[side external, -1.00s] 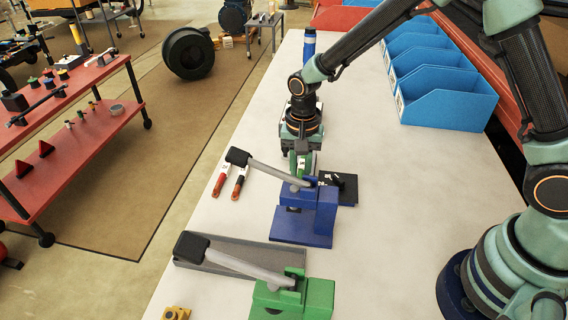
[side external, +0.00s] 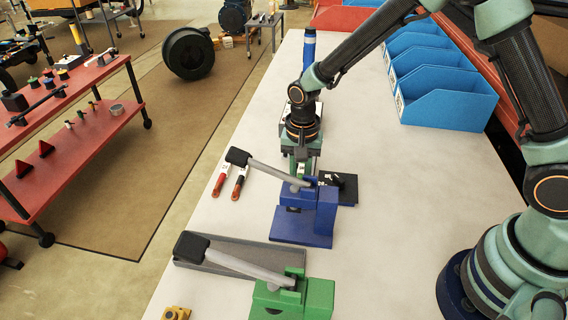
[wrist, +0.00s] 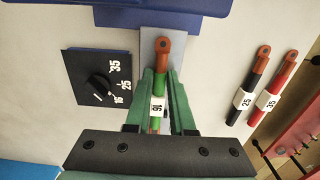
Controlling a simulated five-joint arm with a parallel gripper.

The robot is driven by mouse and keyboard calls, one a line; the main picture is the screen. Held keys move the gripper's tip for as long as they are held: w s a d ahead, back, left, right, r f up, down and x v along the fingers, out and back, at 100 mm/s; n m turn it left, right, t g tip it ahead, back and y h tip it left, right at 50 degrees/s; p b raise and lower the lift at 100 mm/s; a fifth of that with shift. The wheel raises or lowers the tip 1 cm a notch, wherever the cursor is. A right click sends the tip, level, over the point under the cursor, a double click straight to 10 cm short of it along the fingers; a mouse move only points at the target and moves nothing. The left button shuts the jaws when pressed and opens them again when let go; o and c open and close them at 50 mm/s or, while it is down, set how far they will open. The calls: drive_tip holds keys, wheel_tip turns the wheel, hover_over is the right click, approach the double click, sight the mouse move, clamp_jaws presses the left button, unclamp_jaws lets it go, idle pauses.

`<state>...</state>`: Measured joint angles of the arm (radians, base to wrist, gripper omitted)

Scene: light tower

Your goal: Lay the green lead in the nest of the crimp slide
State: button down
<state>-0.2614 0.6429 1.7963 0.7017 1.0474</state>
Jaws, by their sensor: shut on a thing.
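My gripper (wrist: 158,88) is shut on the green lead (wrist: 157,105), which has a white "16" label and a copper-coloured end pointing up the wrist view. The lead lies lengthwise over the grey crimp slide (wrist: 179,45), which reaches out from the blue press (wrist: 120,14). I cannot tell whether the lead touches the slide. In the side view my gripper (side external: 300,168) is low behind the blue press (side external: 325,208), whose lever partly hides it.
A black dial plate (wrist: 100,77) marked 16, 25, 35 lies beside the slide. A black lead (wrist: 252,85) labelled 25 and a red lead (wrist: 276,88) labelled 35 lie on the other side. A green press (side external: 310,298) and grey tray (side external: 205,258) stand nearer the side camera.

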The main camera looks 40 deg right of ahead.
drive_tip(key=c, duration=0.7)
unclamp_jaws()
wheel_tip(320, 180, up, 12)
drive_tip(key=s+d+r+n+t, duration=0.2)
drive_tip(key=s+d+r+n, duration=0.1)
drive_tip(key=s, duration=0.1)
drive_tip(key=s+d+r+n+t, duration=0.1)
drive_tip(key=s+d+r+n, duration=0.2)
drive_tip(key=s+d+r, duration=0.1)
drive_tip(key=s+d+r+n+t, duration=0.2)
drive_tip(key=s+d+r+n, duration=0.1)
drive_tip(key=s+d, duration=0.1)
drive_tip(key=shift+s+r+t, duration=0.15)
drive_tip(key=shift+s+t, duration=0.15)
drive_tip(key=shift+s, duration=0.1)
